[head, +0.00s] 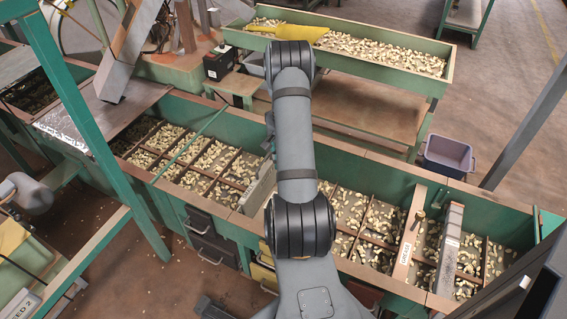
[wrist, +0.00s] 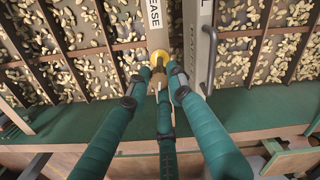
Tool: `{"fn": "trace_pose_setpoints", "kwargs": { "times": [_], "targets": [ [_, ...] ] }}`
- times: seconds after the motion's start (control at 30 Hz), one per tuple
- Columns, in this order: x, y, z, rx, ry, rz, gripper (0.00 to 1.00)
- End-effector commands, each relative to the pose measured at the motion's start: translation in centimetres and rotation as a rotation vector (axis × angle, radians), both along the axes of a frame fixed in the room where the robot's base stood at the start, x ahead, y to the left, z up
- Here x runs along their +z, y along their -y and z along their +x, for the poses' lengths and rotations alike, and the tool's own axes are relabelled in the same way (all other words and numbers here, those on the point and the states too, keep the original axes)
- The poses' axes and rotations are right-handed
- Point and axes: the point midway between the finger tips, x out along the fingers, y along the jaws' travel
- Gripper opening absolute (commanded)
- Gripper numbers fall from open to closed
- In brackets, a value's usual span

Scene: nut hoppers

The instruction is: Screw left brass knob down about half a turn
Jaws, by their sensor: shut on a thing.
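In the wrist view a brass knob (wrist: 158,56) stands on a pale wooden crosspiece (wrist: 154,38), just below a white label whose visible letters read "EASE". My gripper (wrist: 158,77) has teal fingers closed around the knob from the near side. Its fingertips partly cover the knob. Another brass knob (head: 419,216) stands free in the head view, on a crosspiece labelled "GREASE" (head: 405,254) to the right of my arm.
A metal bar with a dark handle (wrist: 211,58) stands close right of the gripper. Nut-filled compartments lie on both sides. The green hopper wall (wrist: 255,108) runs along the near side. A second nut trough (head: 345,62) with a yellow scoop (head: 288,31) stands behind.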

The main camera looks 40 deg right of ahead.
Motion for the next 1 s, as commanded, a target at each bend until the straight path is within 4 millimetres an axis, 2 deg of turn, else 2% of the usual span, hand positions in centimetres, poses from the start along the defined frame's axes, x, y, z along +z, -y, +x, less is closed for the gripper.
{"fn": "trace_pose_setpoints", "kwargs": {
  "times": [0.03, 1.0],
  "targets": [
    [0.04, -0.15, 0.62, -0.036, 0.011, -0.005, 0.0],
    [0.14, 0.41, 0.42, -0.957, 0.017, -0.007, 0.0]
  ]
}}
